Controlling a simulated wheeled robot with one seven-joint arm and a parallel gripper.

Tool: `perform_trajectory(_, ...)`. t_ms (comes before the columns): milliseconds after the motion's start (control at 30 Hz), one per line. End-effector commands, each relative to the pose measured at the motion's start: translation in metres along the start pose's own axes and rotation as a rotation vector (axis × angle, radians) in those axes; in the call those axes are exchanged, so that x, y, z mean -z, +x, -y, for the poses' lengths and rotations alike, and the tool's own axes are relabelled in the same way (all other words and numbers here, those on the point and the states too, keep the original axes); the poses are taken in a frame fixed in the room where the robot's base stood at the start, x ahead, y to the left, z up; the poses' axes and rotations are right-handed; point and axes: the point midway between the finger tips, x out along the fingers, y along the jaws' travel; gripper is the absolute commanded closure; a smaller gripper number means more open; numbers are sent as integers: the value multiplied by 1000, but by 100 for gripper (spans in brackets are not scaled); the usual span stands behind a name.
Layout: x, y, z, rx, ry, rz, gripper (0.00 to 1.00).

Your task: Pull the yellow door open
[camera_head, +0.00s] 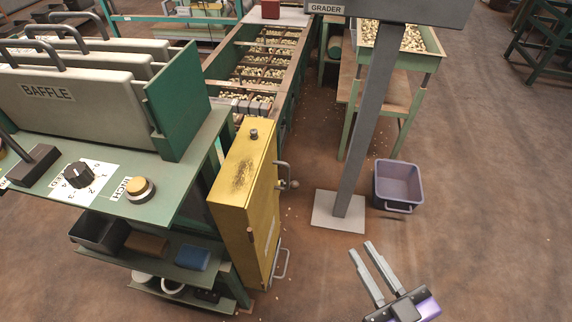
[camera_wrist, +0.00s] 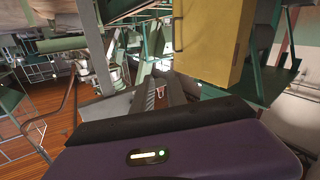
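The yellow cabinet (camera_head: 240,180) is an upright box beside the green machine bench. Its door face (camera_head: 262,225) is on the right side, edge-on to the head camera, and looks shut. A grey latch handle with a knob (camera_head: 286,177) sticks out from it, and a bar handle (camera_head: 281,264) sits lower down. The cabinet shows in the wrist view (camera_wrist: 215,40) at the upper right, with a thin handle (camera_wrist: 178,33) on its left edge. My gripper (camera_head: 361,248) is to the right of the cabinet, apart from it. Its two fingers are spread and nothing shows between them.
A grey post stands on a square base plate (camera_head: 338,212) beyond my gripper. A purple-grey bin (camera_head: 398,184) stands right of it. The bench (camera_head: 170,190) with dial and button is left of the cabinet. Brown floor (camera_head: 480,200) is clear at right.

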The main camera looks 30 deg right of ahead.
Motion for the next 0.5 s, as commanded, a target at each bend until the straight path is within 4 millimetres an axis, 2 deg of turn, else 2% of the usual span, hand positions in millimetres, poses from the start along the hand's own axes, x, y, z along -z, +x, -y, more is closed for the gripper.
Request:
perform_trajectory(33,16,18,-12,-36,-75,-45,82)
perform_trajectory(267,50,88,-51,-161,-572,-220,82)
perform_trajectory(500,80,162,-80,-248,-1257,-365,82)
